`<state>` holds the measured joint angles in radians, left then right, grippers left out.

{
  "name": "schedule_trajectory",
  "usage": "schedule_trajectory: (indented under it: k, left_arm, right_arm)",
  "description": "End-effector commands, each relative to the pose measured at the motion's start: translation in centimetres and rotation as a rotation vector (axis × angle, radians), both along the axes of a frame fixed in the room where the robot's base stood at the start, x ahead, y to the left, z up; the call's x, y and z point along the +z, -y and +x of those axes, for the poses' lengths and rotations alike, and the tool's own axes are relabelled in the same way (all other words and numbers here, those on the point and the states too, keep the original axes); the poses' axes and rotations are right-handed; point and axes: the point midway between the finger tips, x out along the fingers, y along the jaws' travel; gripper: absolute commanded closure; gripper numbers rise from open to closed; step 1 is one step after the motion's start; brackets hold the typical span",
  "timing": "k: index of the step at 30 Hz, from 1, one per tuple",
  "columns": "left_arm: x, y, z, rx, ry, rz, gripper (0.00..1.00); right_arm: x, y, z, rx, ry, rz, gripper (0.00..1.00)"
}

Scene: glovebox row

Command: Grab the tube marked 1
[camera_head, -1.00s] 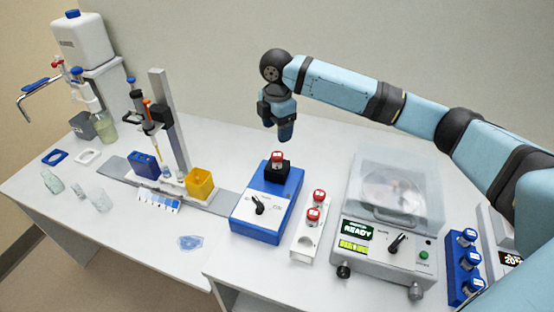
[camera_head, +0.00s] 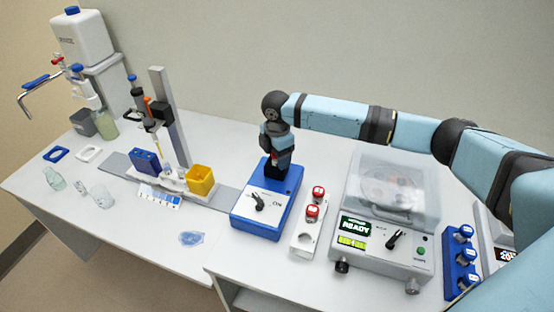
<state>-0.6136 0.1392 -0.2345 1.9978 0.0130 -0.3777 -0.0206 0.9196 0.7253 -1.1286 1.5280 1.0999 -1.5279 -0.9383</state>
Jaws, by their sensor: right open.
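My right gripper (camera_head: 274,168) is down over the black holder on top of the blue mixer (camera_head: 258,228). The red-capped tube in that holder is hidden behind the gripper, and I cannot see whether the fingers touch it. The gripper is open. Two more red-capped tubes, an upper one (camera_head: 318,193) and a lower one (camera_head: 312,212), stand in a white rack (camera_head: 303,245) to the right of the mixer. The numbers on the caps are too small to read. My left gripper is not in view.
A balance or centrifuge with a clear lid (camera_head: 392,190) stands right of the rack. A blue rack of tubes (camera_head: 460,264) is at the far right. A pipette stand (camera_head: 170,125) and yellow box (camera_head: 201,181) are on the left. The bench front left of the mixer is mostly clear.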

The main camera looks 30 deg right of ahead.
Motion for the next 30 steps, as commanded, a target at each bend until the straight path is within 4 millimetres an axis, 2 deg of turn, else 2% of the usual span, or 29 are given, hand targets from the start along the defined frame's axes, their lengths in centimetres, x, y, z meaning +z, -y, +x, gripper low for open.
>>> schedule_trajectory:
  k: [2, 8, 9, 11, 22, 26, 30]
  left_arm:
    - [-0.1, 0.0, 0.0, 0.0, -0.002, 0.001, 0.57]
    - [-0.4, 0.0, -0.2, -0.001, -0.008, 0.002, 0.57]
    - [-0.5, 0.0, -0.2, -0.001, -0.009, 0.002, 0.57]
    - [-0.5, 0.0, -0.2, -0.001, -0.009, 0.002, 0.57]
    - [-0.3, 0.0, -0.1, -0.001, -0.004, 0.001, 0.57]
    - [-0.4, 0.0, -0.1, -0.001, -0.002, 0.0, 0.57]
    - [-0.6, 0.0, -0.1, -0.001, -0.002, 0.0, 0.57]
  right_arm:
    - [0.0, 0.0, 0.0, 0.0, 0.0, 0.0, 0.36]
    - [0.0, 0.0, 0.0, 0.0, 0.0, 0.0, 0.82]
    - [0.0, 0.0, 0.0, 0.0, 0.0, 0.0, 0.87]
    - [0.0, 0.0, 0.0, 0.0, 0.0, 0.0, 0.91]
    - [0.8, 0.0, 0.0, 0.0, -0.001, 0.0, 0.91]
    - [2.4, 0.0, 0.1, 0.001, 0.001, 0.002, 0.91]
    - [5.0, 0.0, 0.1, 0.001, 0.003, 0.001, 0.91]
